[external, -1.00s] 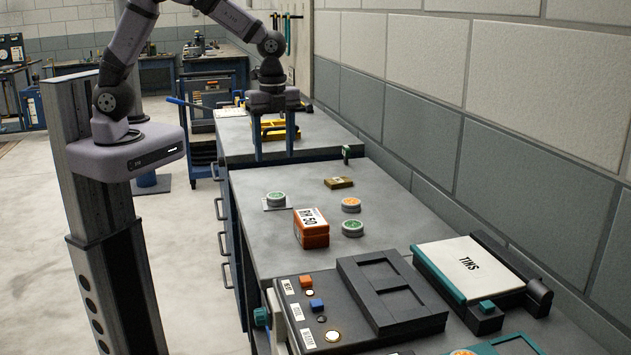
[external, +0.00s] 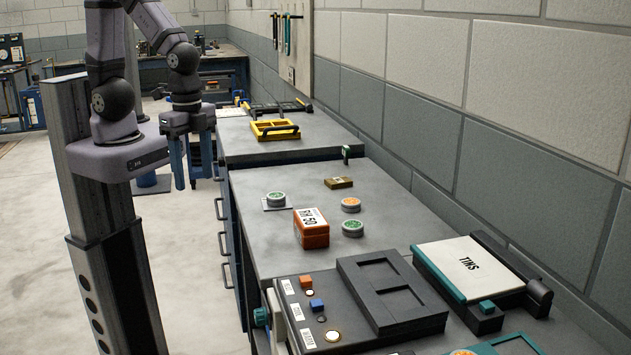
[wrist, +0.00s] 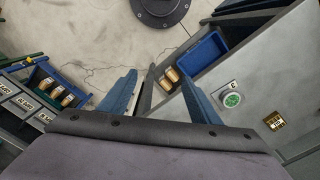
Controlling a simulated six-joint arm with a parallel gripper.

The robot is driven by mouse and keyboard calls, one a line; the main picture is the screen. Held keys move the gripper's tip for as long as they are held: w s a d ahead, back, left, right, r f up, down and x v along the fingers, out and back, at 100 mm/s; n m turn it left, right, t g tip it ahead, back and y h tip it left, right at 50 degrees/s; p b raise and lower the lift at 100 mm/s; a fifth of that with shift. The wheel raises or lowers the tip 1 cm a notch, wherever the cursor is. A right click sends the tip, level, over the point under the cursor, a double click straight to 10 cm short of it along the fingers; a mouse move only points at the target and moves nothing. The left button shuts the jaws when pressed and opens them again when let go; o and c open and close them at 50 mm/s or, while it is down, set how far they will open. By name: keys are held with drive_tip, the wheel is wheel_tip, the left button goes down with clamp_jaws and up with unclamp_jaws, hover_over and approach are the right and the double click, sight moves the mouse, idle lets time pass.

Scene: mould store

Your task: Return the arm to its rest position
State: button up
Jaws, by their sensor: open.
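My gripper (external: 187,160) hangs pointing down beside the left edge of the workbench, over the floor and close to my column. Its two blue fingers show spread apart in the wrist view (wrist: 160,92), with nothing held between them. My arm is folded back near its base.
The grey bench (external: 262,226) bears an orange-and-white box (external: 312,229), several round tins, including a green-topped one (external: 276,199), and a yellow tray (external: 275,130). A blue bin (wrist: 203,60) shows in the wrist view.

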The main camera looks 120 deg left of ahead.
drive_tip(key=shift+s+d+f+n, duration=0.15)
drive_tip(key=shift+s+d+n, duration=0.1)
drive_tip(key=shift+s+d, duration=0.25)
drive_tip(key=shift+s+d+f+n, duration=0.15)
drive_tip(key=shift+s+d+n, duration=0.1)
drive_tip(key=shift+s+d, duration=0.25)
